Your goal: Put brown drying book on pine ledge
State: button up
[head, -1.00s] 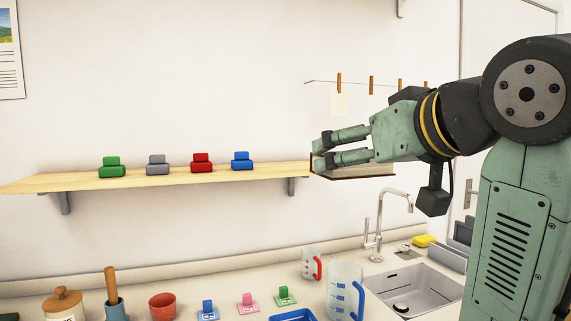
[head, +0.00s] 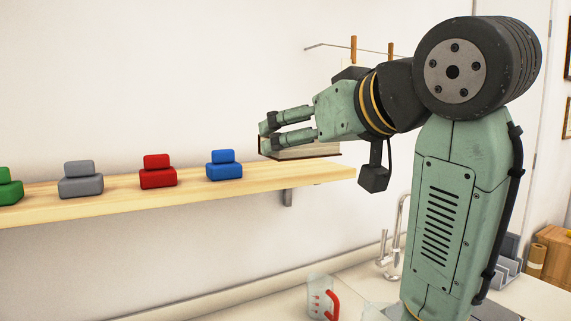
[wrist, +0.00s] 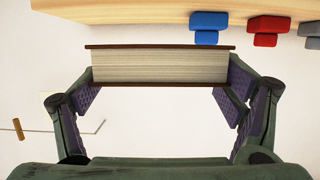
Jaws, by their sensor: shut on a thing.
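The brown drying book (head: 300,150) is held flat in my gripper (head: 268,132), its pale page edges showing between brown covers. In the wrist view the book (wrist: 160,66) sits between the two fingers of my gripper (wrist: 160,85), which are shut on it. The pine ledge (head: 110,200) is a long light wood shelf on the wall. The book is at the ledge's right end in the head view, to the right of the blue block. Whether it touches the ledge I cannot tell. In the wrist view a gap shows between the book and the ledge (wrist: 130,10).
Blue (head: 224,170), red (head: 158,178), grey (head: 81,186) and green (head: 8,190) stacked blocks stand along the ledge. A wall line with wooden pegs (head: 353,50) hangs behind my arm. A measuring jug (head: 322,295) and tap (head: 400,225) are below. The ledge's right end looks clear.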

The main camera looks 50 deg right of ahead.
jog(key=p, duration=0.6)
send_over(303, 169)
jog(key=shift+s+a+f, duration=0.25)
jog(key=shift+a+f, duration=0.1)
jog(key=shift+f, duration=0.2)
jog(key=f, duration=0.1)
jog(key=d+f+p, duration=0.1)
jog(key=shift+w+f, duration=0.3)
jog(key=shift+w, duration=0.05)
jog(key=shift+a+f, duration=0.15)
jog(key=shift+f, duration=0.4)
jog(key=shift+f, duration=0.2)
jog(key=o, duration=1.2)
